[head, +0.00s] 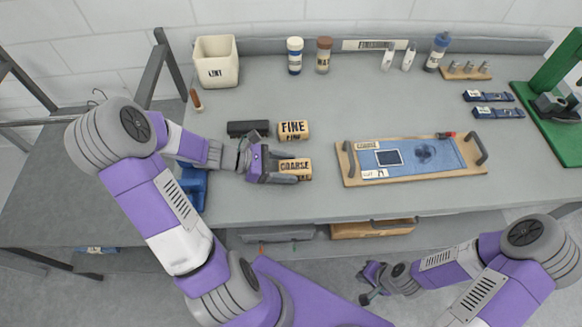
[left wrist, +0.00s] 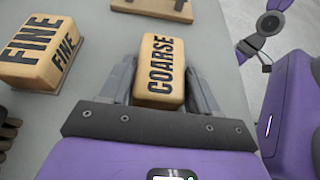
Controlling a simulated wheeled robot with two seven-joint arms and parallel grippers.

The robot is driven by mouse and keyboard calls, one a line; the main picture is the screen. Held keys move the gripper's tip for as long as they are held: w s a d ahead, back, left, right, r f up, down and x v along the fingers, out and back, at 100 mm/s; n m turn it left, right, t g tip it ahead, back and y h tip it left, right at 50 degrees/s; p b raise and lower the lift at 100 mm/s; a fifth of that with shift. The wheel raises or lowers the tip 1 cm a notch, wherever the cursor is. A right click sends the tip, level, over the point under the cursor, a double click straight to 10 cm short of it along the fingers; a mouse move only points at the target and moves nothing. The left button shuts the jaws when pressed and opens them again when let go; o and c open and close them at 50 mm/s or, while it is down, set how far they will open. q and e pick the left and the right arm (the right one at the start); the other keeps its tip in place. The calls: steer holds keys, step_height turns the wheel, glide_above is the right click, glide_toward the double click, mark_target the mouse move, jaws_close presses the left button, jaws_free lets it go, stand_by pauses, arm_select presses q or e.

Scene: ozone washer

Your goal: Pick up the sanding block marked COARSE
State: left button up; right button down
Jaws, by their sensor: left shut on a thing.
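The tan sanding block marked COARSE (head: 296,168) lies on the grey workbench, left of the tray. My left gripper (head: 284,170) reaches it from the left, one finger along each long side. In the left wrist view the COARSE block (left wrist: 160,68) sits between the two fingers of my left gripper (left wrist: 160,85), which is shut on it. A second tan block marked FINE (head: 294,130) stands just behind it; it also shows in the left wrist view (left wrist: 40,50). My right gripper (head: 372,283) is low in front of the bench, its fingers too small to judge.
A wooden tray (head: 412,180) with handles and a blue sheet lies to the right. A LINT bin (head: 216,62), bottles and small tools line the back. A green stand (head: 555,110) is at the right. The front middle strip of bench is clear.

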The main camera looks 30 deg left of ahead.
arm_select(q)
steer(key=shift+r, duration=0.1)
step_height(320, 180, up, 28)
steer(key=p, duration=0.8)
